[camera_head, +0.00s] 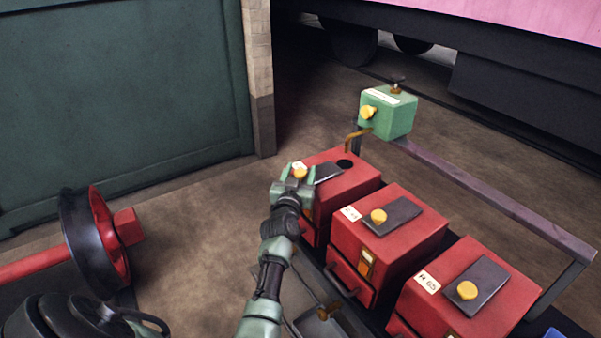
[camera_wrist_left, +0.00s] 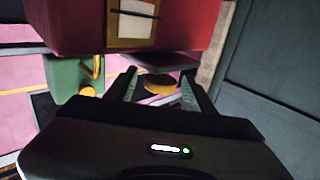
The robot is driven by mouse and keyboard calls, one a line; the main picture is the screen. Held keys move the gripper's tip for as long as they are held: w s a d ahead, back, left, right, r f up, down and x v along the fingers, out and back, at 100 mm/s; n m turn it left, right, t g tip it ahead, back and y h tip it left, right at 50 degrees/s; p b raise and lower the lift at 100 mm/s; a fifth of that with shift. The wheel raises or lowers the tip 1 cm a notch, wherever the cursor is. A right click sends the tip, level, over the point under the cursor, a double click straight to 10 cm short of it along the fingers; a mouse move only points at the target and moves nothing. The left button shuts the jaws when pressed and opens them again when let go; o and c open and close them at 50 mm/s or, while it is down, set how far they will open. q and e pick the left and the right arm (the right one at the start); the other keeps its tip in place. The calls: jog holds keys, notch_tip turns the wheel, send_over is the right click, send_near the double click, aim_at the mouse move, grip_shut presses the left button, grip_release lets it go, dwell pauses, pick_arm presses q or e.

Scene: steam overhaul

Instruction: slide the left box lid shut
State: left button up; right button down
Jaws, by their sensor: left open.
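The left red box (camera_head: 352,184) is the farthest in a row of red boxes. Its dark lid (camera_head: 328,171) sits toward the box's left side, and a dark round hole (camera_head: 345,163) in the top shows uncovered to its right. The lid carries a yellow knob (camera_head: 300,172). My left gripper (camera_head: 299,170) is open at this knob, with a finger on each side. The left wrist view shows the knob (camera_wrist_left: 160,85) between the two fingers (camera_wrist_left: 160,88); whether they touch it, I cannot tell. My right gripper is not in view.
Two more red boxes, the middle one (camera_head: 405,247) and the near one (camera_head: 423,312), have dark lids with yellow knobs. A green box (camera_head: 388,115) stands behind, by a metal rail (camera_head: 490,196). A red and black wheel (camera_head: 95,240) is at left. Floor between is clear.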

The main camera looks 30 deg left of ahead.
pick_arm(q)
grip_shut()
dwell(1.3)
